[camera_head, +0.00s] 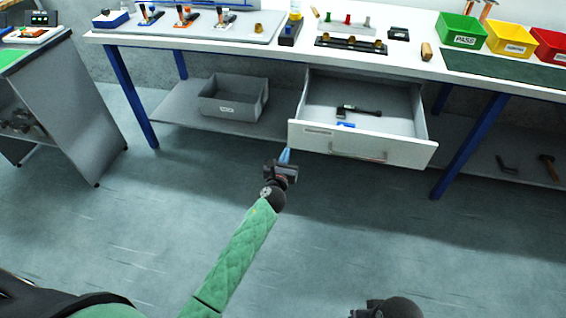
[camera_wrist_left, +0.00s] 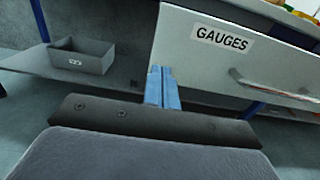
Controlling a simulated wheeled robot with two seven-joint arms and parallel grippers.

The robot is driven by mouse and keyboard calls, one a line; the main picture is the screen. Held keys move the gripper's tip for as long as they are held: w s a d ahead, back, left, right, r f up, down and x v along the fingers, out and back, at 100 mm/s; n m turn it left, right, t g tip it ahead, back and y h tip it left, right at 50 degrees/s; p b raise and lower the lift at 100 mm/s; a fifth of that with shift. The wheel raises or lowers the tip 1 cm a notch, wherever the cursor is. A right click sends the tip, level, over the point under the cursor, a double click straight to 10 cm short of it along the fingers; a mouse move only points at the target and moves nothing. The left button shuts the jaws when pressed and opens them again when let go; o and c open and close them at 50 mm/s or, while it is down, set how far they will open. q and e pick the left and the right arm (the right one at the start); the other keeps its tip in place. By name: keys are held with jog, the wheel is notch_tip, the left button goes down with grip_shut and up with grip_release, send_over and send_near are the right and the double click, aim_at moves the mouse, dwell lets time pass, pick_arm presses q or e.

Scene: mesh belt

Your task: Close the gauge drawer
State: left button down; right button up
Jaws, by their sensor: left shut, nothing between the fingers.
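The gauge drawer (camera_head: 312,139) under the workbench is pulled out, with a black tool (camera_head: 358,111) and a small blue item (camera_head: 345,124) inside. In the left wrist view its white front (camera_wrist_left: 185,60) carries a "GAUGES" label and a bar handle (camera_wrist_left: 275,88). My left gripper (camera_head: 285,156) has its blue fingers shut and empty, just in front of the drawer front's left end. In the left wrist view the fingertips (camera_wrist_left: 162,72) overlap that left edge; I cannot tell if they touch. My right gripper (camera_head: 372,308) is only partly visible at the bottom edge, its fingers unclear.
A grey bin (camera_head: 232,98) stands on the lower shelf left of the drawer. Blue table legs (camera_head: 470,145) flank the drawer. The bench top holds green, yellow and red bins (camera_head: 462,31) at right. The floor (camera_head: 130,215) in front is clear.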

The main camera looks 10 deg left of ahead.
aim_at(291, 137)
pick_arm(q)
jog(key=w, duration=0.5)
jog(key=shift+w+p, duration=0.1)
jog(key=shift+p, duration=0.3)
jog(key=shift+w, duration=0.6)
pick_arm(e)
jog(key=shift+d+r, duration=0.3)
jog(key=shift+d, duration=0.2)
pick_arm(q)
jog(key=shift+w, duration=0.15)
